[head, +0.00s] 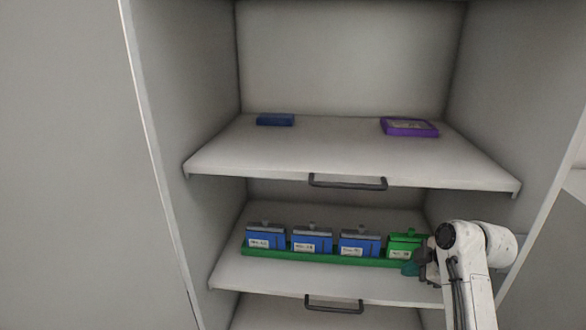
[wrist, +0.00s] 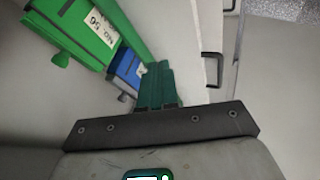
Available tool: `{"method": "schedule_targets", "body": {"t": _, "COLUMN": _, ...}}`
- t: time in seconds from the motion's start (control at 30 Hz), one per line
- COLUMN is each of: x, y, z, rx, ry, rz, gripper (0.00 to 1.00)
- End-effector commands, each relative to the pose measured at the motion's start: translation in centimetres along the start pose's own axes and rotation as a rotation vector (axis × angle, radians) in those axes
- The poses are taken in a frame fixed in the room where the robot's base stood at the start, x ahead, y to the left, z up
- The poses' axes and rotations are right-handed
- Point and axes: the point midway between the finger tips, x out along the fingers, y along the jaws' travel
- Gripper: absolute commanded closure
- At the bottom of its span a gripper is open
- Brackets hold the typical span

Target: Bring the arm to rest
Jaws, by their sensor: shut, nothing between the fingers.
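My gripper (head: 411,268) is at the right end of the lower shelf in the head view, close to the green battery unit (head: 404,245). In the wrist view my gripper's teal fingers (wrist: 157,82) are together with nothing between them. The green unit (wrist: 75,27), with a label reading No. 56, is at the upper left there, apart from the fingers as far as I can tell. My white arm reaches in from the lower right of the head view.
A green tray (head: 330,259) holds several blue units (head: 312,240) and the green one on the lower shelf (head: 290,279). The upper shelf (head: 340,150) bears a dark blue block (head: 275,119) and a purple tray (head: 409,127). Both shelves have dark front handles (head: 347,183). Cabinet walls stand on both sides.

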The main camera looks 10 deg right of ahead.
Motion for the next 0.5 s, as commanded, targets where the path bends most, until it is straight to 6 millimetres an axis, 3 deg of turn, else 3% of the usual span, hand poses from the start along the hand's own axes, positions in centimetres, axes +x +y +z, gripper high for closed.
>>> {"method": "schedule_targets", "body": {"t": 0.17, "x": 1.6, "y": -5.0, "z": 0.6, "rx": 0.113, "ry": -0.036, "rz": -0.047, "gripper": 1.00}}
{"method": "schedule_targets", "body": {"t": 0.33, "x": 2.8, "y": -14.2, "z": 1.9, "rx": 0.343, "ry": -0.128, "rz": -0.109, "gripper": 1.00}}
{"method": "schedule_targets", "body": {"t": 0.5, "x": 2.0, "y": -23.3, "z": 3.5, "rx": 0.578, "ry": -0.246, "rz": -0.144, "gripper": 1.00}}
